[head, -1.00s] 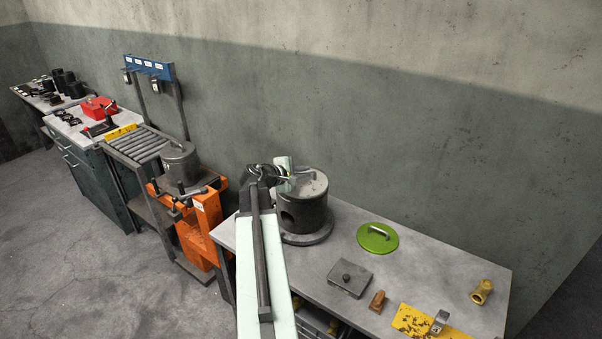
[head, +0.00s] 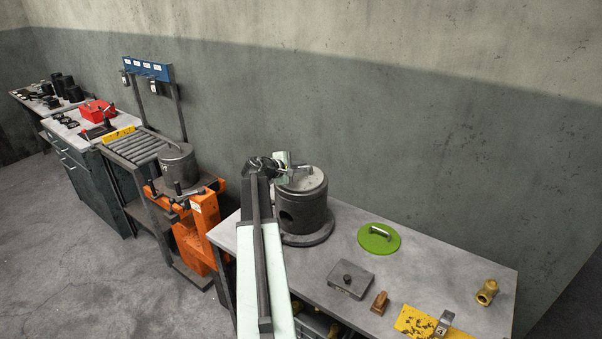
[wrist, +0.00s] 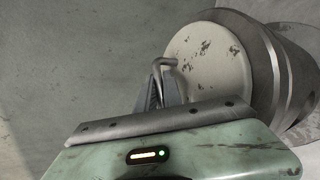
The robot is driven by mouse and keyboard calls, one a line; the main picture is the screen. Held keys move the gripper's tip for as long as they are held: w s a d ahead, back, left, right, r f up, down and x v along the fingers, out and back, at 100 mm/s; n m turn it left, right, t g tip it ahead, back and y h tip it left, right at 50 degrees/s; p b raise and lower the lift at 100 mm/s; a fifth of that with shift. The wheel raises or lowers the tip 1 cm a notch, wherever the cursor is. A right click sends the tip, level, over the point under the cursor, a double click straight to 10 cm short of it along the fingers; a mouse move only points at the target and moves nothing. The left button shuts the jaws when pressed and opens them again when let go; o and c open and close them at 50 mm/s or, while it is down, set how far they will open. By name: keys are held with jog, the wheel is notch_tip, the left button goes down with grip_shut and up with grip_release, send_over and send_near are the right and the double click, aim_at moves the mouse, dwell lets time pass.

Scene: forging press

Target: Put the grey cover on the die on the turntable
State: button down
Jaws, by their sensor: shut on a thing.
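The dark, round die (head: 302,213), with a hole in its side, stands upright on the round turntable (head: 318,237) at the left of the workbench. The pale grey cover (head: 312,181) is at the die's top, roughly level with it; I cannot tell if it is fully seated. In the wrist view the scuffed cover (wrist: 208,62) shows beside the dark round wall of the die (wrist: 287,75). My gripper (wrist: 158,88) is shut on the cover's bent handle (wrist: 165,64) at the cover's left side. My arm hides part of the die's left side in the head view.
An orange stand (head: 198,235) bearing a grey drum (head: 178,165) is left of the bench.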

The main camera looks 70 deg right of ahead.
jog(key=shift+f, duration=0.15)
jog(key=c, duration=1.5)
grip_release()
jog(key=shift+r, duration=0.3)
jog(key=p+v, duration=0.4)
jog(key=v, duration=0.8)
jog(key=shift+p, duration=0.4)
jog(key=shift+a, duration=0.1)
